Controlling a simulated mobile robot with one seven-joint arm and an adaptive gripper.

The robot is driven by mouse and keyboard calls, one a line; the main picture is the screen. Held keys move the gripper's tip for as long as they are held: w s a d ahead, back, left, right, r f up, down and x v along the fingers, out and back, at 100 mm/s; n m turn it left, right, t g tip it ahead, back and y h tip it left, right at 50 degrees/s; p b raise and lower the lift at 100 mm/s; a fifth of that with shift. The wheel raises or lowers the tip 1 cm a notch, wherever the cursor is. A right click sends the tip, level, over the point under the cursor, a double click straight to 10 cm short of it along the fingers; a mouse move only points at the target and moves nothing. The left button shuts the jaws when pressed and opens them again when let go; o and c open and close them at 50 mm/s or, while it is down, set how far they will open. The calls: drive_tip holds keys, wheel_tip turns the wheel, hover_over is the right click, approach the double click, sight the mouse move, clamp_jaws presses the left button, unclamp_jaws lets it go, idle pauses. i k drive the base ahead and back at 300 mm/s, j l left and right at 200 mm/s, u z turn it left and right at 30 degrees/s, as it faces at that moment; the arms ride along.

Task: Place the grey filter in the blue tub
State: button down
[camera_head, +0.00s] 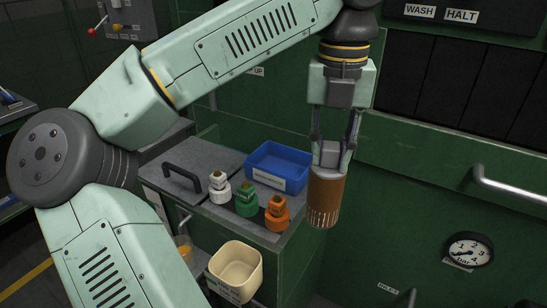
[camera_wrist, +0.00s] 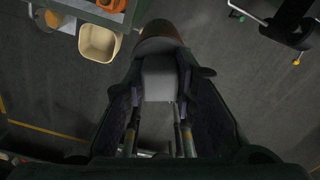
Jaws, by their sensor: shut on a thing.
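My gripper (camera_head: 332,152) is shut on a filter with a grey block-shaped top and a brown, rusty-looking cylinder body (camera_head: 326,194). It hangs upright in the air, in front and to the right of the blue tub. In the wrist view, the filter's grey top (camera_wrist: 159,82) sits between the fingers (camera_wrist: 158,98), with a dark brownish rim beyond. The blue tub (camera_head: 264,178) stands on the grey cabinet top at the back; it looks empty, with a white label on its front.
White (camera_head: 219,190), green (camera_head: 246,200) and orange (camera_head: 277,214) knobbed pieces stand along the cabinet's front edge, before the tub. A cream bin (camera_head: 235,268) hangs below. A dark handle (camera_head: 183,177) rises from the cabinet top. A rail (camera_head: 510,189) and gauge (camera_head: 470,249) are at right.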

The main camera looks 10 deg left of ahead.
sight(281, 167)
drive_tip(key=i+j, duration=0.65)
drive_tip(key=i, duration=0.15)
